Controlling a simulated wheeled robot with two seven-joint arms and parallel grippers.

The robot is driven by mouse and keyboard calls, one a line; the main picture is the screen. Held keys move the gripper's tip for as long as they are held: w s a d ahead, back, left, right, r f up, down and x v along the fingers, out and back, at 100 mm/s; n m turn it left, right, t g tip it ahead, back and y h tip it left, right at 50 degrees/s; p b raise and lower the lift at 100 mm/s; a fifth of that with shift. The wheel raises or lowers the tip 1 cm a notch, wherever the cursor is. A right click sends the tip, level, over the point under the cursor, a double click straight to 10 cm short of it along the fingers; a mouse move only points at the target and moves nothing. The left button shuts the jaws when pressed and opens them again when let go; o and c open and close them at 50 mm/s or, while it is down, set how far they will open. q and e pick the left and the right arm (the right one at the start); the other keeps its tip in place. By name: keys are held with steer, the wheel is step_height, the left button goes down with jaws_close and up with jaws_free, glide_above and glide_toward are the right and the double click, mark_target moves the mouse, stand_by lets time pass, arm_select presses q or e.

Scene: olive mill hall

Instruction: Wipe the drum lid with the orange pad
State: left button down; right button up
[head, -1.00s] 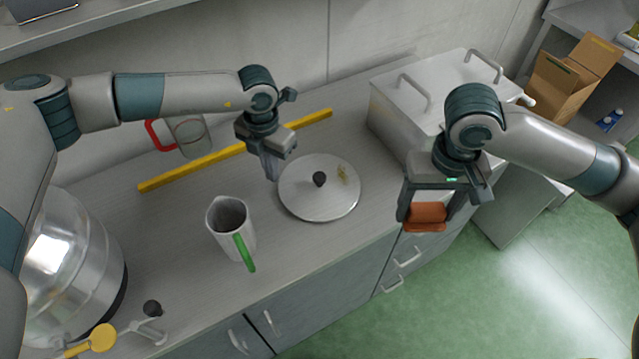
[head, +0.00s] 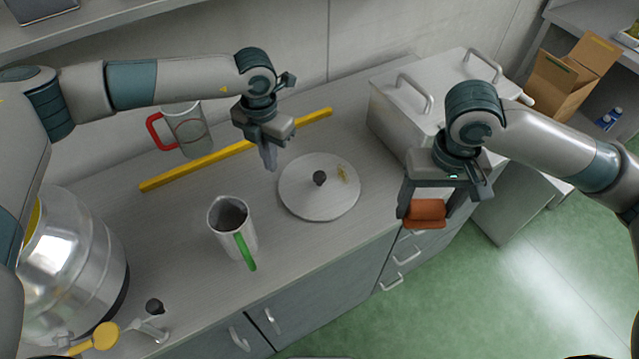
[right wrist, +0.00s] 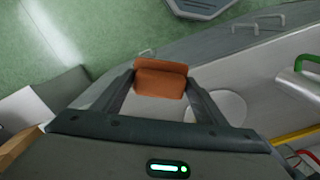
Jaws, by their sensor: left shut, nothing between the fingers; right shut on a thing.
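The drum lid (head: 305,199) is a round pale metal disc with a dark knob (head: 320,178), lying flat on the counter. A small yellowish smear (head: 342,173) shows on it, right of the knob. My right gripper (head: 427,215) is shut on the orange pad (head: 426,211) and holds it in the air to the right of the lid, near the counter's front edge. The pad also shows between the fingers in the right wrist view (right wrist: 160,78), with part of the lid behind the finger. My left gripper (head: 270,166) is shut and empty, above the counter just left of the lid.
A yellow bar (head: 200,167) lies behind the lid. A jug with a green handle (head: 229,226) stands left of the lid, and a red-handled jug (head: 187,132) stands behind the bar. A metal drum (head: 75,250) is at far left. A lidded grey box (head: 395,115) stands back right.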

step_height(320, 180, down, 4)
steer(key=b, duration=0.4)
arm_select(q)
step_height(320, 180, up, 12)
steer(key=shift+f, duration=0.1)
arm_select(e)
steer(key=shift+s+f, duration=0.1)
steer(key=shift+s, duration=0.05)
stand_by(0.4)
